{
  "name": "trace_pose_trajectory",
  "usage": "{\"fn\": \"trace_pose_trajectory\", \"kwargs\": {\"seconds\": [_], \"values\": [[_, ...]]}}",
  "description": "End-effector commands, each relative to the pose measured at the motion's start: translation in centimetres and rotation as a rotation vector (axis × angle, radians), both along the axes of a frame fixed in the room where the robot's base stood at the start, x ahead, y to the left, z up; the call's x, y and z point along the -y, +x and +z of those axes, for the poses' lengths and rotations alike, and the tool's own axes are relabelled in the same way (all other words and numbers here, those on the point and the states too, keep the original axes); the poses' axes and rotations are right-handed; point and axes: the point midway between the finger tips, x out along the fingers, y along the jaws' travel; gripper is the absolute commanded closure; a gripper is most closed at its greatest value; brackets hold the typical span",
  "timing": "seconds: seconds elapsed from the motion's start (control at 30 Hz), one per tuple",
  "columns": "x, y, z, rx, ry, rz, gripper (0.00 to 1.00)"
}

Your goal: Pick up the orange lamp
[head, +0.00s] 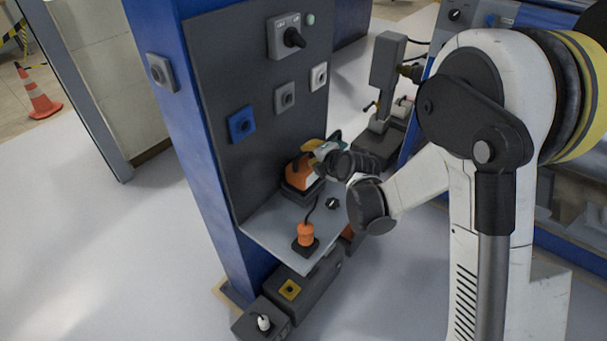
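A larger orange item (299,174) with a dark base stands at the back of a small grey shelf (272,226), against the dark panel. A smaller orange item (305,235) with a thin black stem or cord stands on a dark square base nearer the shelf's front. I cannot tell for certain which one is the lamp. My gripper (322,152) is at the larger orange item, at its upper right, and overlaps it in the picture. The fingertips are small and partly hidden, so I cannot see whether they touch or grip it.
The panel carries a rotary switch (291,37) and several square fittings, one of them blue (241,124). A small black knob (332,203) is on the shelf. Dark boxes (311,277) stand below. A grey machine (388,68) stands behind. Open floor lies left.

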Motion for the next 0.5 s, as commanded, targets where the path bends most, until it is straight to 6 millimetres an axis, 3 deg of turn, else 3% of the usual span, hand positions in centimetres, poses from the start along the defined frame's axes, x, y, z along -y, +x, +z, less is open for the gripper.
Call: {"fn": "trace_pose_trajectory", "kwargs": {"seconds": [0.5], "values": [[-2.2, 4.2, -2.8, -0.001, -0.001, 0.000, 0.73]]}}
